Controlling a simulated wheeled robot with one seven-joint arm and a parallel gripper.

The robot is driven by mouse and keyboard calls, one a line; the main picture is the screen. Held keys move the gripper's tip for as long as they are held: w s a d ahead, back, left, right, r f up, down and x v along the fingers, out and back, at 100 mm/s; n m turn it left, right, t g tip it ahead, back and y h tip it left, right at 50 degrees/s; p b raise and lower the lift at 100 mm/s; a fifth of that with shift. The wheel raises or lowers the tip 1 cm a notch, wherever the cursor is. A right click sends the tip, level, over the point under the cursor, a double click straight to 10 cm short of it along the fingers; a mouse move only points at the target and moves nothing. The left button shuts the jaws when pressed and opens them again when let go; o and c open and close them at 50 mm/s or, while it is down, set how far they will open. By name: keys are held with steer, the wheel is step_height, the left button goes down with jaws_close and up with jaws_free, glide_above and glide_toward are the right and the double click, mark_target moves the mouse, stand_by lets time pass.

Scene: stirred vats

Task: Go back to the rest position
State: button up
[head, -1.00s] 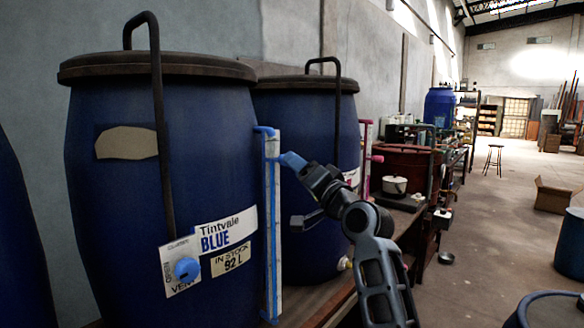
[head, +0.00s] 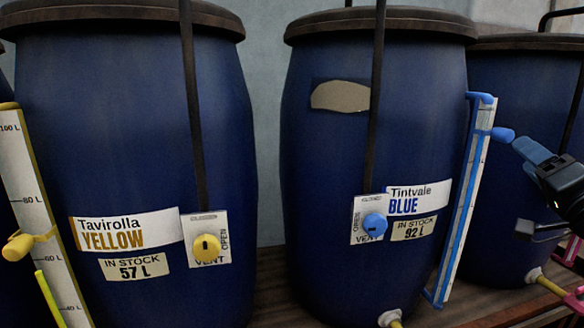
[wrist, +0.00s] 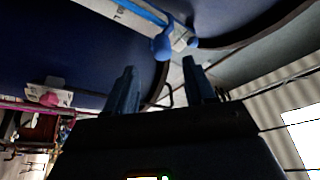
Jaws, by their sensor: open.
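My gripper (head: 520,187) is at the right edge of the head view, its two fingers apart with nothing seen between them. Its upper finger is close to the blue knob (head: 502,134) on the upright gauge (head: 463,205) of the Tintvale BLUE vat (head: 310,190). I cannot tell whether they touch. In the wrist view my gripper (wrist: 158,66) shows two parted fingers, with the blue knob (wrist: 161,46) just beyond the tips. Most of my arm is out of the head view.
The Tavirolla YELLOW vat (head: 120,150) stands at left with a yellow-trimmed gauge (head: 28,185). Another blue vat (head: 505,90) stands behind my gripper at right. Spouts (head: 390,318) stick out low near the bench edge. In the wrist view, open room lies at lower left.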

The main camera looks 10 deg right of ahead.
steer(key=s+a+f+n+g, duration=0.1)
steer(key=s+a+f, duration=0.4)
steer(key=f, duration=0.3)
steer(key=s+a+f+n+g+y, duration=0.1)
steer(key=s+a+f+n, duration=0.1)
steer(key=s+a+f, duration=0.45)
steer(key=s+a+f+n+g, duration=0.1)
steer(key=s+a+f, duration=0.25)
steer(key=f, duration=0.55)
steer(key=s+a+f+n+g+y, duration=0.1)
steer(key=s+a+n, duration=0.3)
steer(key=s, duration=0.8)
steer(key=s+a+f+n+g+y, duration=0.1)
steer(key=s+a+n+y, duration=0.2)
steer(key=s+a, duration=0.6)
steer(key=s+n, duration=0.1)
steer(key=s, duration=0.2)
steer(key=shift+s+a+f+g, duration=0.15)
steer(key=shift+s+f+g, duration=0.15)
steer(key=shift+s+g, duration=0.1)
